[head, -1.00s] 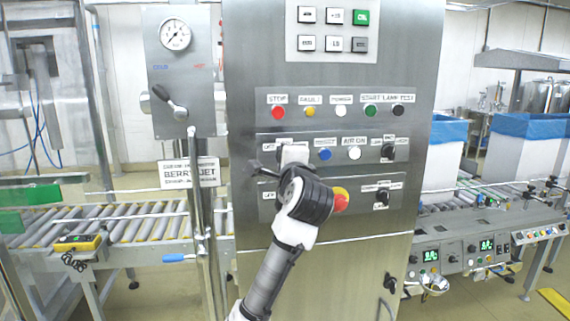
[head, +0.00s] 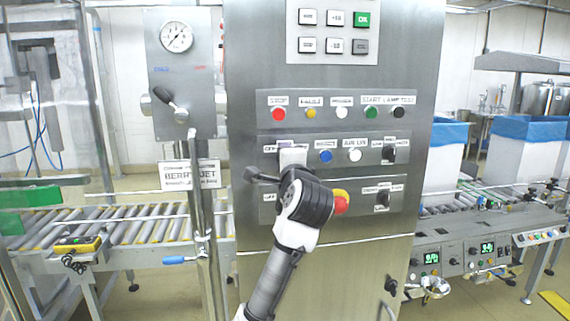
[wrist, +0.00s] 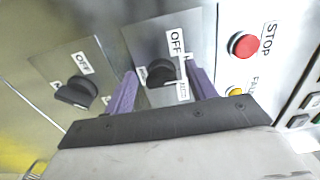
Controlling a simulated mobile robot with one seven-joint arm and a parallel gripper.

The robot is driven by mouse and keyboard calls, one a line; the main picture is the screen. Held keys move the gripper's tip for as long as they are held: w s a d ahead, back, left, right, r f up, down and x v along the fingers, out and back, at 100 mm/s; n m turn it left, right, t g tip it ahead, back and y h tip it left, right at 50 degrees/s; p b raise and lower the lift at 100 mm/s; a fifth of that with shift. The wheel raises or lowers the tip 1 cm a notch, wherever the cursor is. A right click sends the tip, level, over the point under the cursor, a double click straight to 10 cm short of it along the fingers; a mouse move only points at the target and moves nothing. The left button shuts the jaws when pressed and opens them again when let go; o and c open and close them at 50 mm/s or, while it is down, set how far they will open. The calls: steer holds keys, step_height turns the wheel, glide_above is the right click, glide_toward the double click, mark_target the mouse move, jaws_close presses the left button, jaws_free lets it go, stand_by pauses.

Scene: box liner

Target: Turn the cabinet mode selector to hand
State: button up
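My gripper (wrist: 163,73) is open, with one purple finger on each side of a black selector knob (wrist: 158,75) on the cabinet panel. The knob's plate reads OFF at the top; its other label is partly hidden by a finger. I cannot tell whether the fingers touch the knob. A second black selector knob (wrist: 76,91), also marked OFF, sits on the neighbouring plate to the left in the wrist view. In the head view my gripper (head: 288,148) is at the left of the cabinet's middle row and hides the knob there. Two more black selectors (head: 388,152) (head: 382,199) are at the right.
A red STOP button (wrist: 244,45) and a yellow lamp (wrist: 234,91) are close to the right finger. A red emergency button (head: 341,201) on a yellow base is beside my wrist. A lever valve panel (head: 180,75) and roller conveyor (head: 130,230) stand left of the cabinet.

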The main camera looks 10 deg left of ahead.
steer(key=b+v, duration=0.3)
steer(key=v, duration=1)
steer(key=shift+s+b, duration=0.35)
steer(key=shift+s, duration=0.05)
steer(key=shift+d, duration=0.15)
